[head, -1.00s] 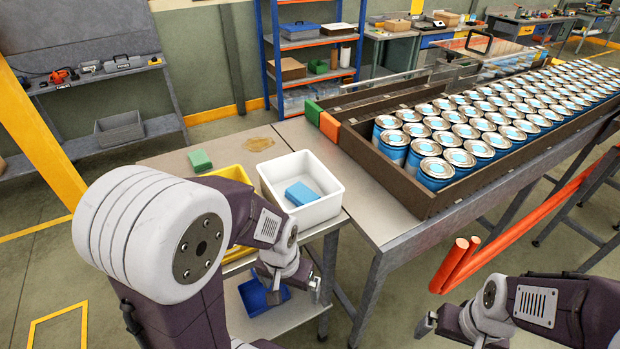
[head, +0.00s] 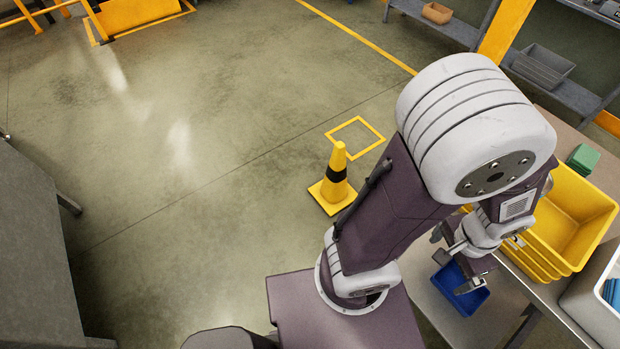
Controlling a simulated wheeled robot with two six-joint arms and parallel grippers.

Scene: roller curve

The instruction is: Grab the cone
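The yellow cone (head: 338,172) with a black band stands upright on its square yellow base on the floor, near the middle of the head view. My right gripper is out of view.
A yellow square outline (head: 356,136) is marked on the floor behind the cone. Yellow bins (head: 568,215) and a green block (head: 583,158) sit on the workbench at right, with a blue bin (head: 462,296) on its lower shelf. A grey surface (head: 30,260) stands at left. The floor between is clear.

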